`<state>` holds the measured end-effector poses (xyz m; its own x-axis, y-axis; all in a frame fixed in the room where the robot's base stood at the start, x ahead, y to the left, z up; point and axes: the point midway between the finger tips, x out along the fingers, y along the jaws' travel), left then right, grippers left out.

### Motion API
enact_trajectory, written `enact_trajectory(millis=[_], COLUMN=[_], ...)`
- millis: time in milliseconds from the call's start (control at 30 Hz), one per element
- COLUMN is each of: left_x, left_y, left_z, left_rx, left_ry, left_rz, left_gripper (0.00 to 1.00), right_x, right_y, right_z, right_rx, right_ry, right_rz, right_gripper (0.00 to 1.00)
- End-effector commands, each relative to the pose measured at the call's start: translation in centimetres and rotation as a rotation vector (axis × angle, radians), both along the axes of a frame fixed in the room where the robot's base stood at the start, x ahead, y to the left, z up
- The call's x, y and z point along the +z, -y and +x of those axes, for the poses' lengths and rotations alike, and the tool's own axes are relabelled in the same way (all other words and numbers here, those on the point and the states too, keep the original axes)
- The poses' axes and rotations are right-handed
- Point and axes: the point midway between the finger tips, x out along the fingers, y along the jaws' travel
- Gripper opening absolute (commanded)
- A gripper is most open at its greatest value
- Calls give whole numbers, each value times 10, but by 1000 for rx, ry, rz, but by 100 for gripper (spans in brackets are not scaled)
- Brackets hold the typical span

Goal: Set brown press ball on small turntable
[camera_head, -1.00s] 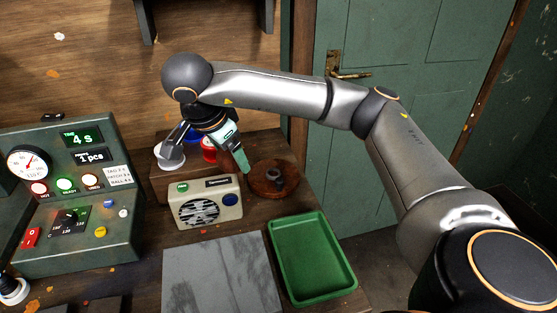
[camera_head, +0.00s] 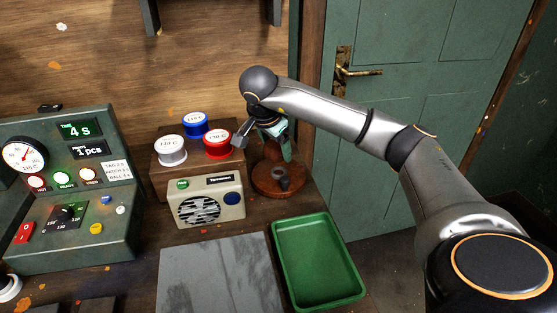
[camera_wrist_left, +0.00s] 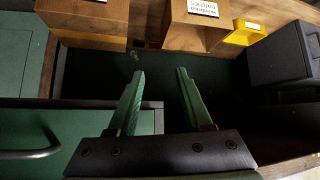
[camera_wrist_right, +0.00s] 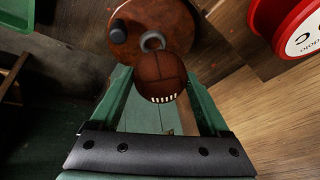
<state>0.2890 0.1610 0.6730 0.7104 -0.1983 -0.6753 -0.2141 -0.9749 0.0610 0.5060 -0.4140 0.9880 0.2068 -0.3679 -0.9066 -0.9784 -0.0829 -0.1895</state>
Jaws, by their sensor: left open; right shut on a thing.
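The brown ball (camera_wrist_right: 160,78), with a row of pale stitches, is between the fingers of my right gripper (camera_wrist_right: 157,84), which is shut on it. The turntable (camera_wrist_right: 178,22) is a round reddish-brown disc beyond the ball, with a grey ring and a dark knob. In the head view the turntable (camera_head: 292,188) stands right of the cream device, and my right gripper (camera_head: 284,148) is above its far side. I cannot tell the gap between ball and disc. My left gripper (camera_wrist_left: 160,76) is open and empty in the left wrist view.
Red (camera_head: 217,144), blue (camera_head: 195,124) and white (camera_head: 171,150) tins stand on a wooden box left of my right gripper. The cream device (camera_head: 206,203) is in front of them. A green tray (camera_head: 318,262) and a grey slab (camera_head: 215,275) lie nearer.

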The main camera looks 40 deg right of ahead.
Motion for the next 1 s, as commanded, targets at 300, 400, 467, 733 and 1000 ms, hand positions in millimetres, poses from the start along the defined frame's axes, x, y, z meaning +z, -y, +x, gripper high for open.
enact_trajectory(millis=[300, 400, 467, 733, 1000], left_x=[2, 4, 4, -1, -2], left_y=[1, 1, 0, -2, -2], left_z=[2, 2, 2, 0, 0], left_rx=[-2, -2, -2, 1, 1], left_ry=[7, 7, 7, 0, -1], left_rz=[-1, -1, -1, 4, 5], left_gripper=[50, 50, 50, 50, 50], right_x=[-25, -40, -46, -47, -49], right_y=[13, 13, 13, 13, 12], right_z=[3, 3, 3, 3, 3], right_rx=[1, 1, 1, 1, 0], right_ry=[-4, -4, -1, 2, 1], right_rz=[0, 1, 0, 0, 0], right_gripper=[18, 18, 18, 18, 100])
